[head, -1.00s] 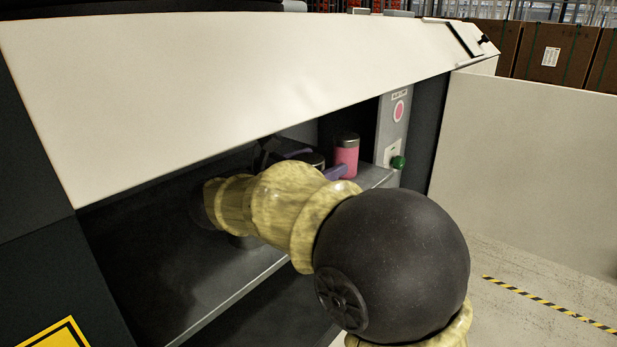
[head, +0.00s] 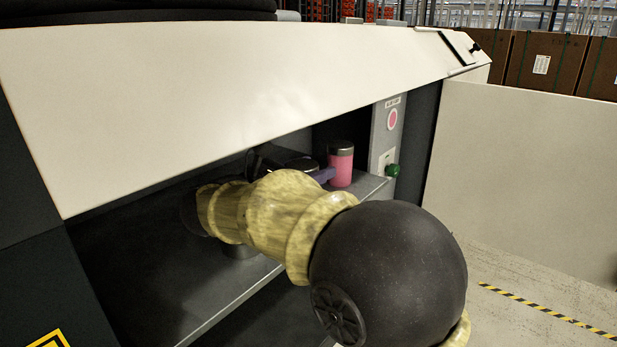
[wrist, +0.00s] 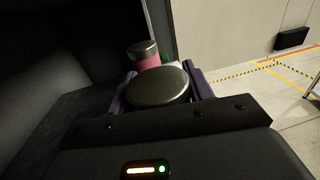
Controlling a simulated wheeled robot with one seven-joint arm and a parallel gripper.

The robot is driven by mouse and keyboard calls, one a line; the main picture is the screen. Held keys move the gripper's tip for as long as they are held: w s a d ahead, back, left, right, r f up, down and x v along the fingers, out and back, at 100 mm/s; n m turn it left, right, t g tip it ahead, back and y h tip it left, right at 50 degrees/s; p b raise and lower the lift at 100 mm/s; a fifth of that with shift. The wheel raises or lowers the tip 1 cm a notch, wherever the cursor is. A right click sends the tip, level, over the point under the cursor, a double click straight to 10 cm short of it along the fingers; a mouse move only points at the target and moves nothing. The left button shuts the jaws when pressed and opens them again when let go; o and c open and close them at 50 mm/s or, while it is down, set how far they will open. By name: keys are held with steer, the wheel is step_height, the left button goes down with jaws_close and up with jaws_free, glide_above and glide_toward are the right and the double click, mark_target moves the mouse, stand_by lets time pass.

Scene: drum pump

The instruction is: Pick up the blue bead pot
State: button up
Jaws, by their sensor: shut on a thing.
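In the wrist view, a pot with a round, dark metallic lid (wrist: 160,86) stands between the two purple fingers of my gripper (wrist: 163,88), which is shut on it. Its side is hidden below the lid, so I cannot tell its colour. In the head view, its lid (head: 304,163) shows only partly behind my arm, beside a purple finger of my gripper (head: 300,168). I cannot tell whether the pot is on the shelf or lifted. No blue surface is visible.
A pink pot with a metal lid (head: 341,166) stands on the shelf (head: 238,294) just beyond, also in the wrist view (wrist: 145,55). A grey post with a pink disc (head: 392,120) and green knob (head: 392,170) bounds the right. A white hood (head: 250,100) overhangs the shelf.

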steer(key=shift+r+b, duration=1.1)
steer(key=shift+r, duration=0.35)
steer(key=s+d+b, duration=1)
steer(key=s, duration=0.5)
steer(key=w+a+n+t+y+p, duration=0.2)
steer(key=a+n+y+p, duration=0.1)
steer(key=a, duration=0.7)
steer(key=w+a+n+t+y+p, duration=0.2)
steer(key=a+y, duration=0.3)
steer(key=a, duration=0.5)
steer(key=shift+w+a+r+n+t+p, duration=0.2)
steer(key=shift+w+r+n+t+p, duration=0.25)
steer(key=shift+w+t+p, duration=0.35)
steer(key=shift+s+f, duration=0.15)
steer(key=shift+f, duration=0.05)
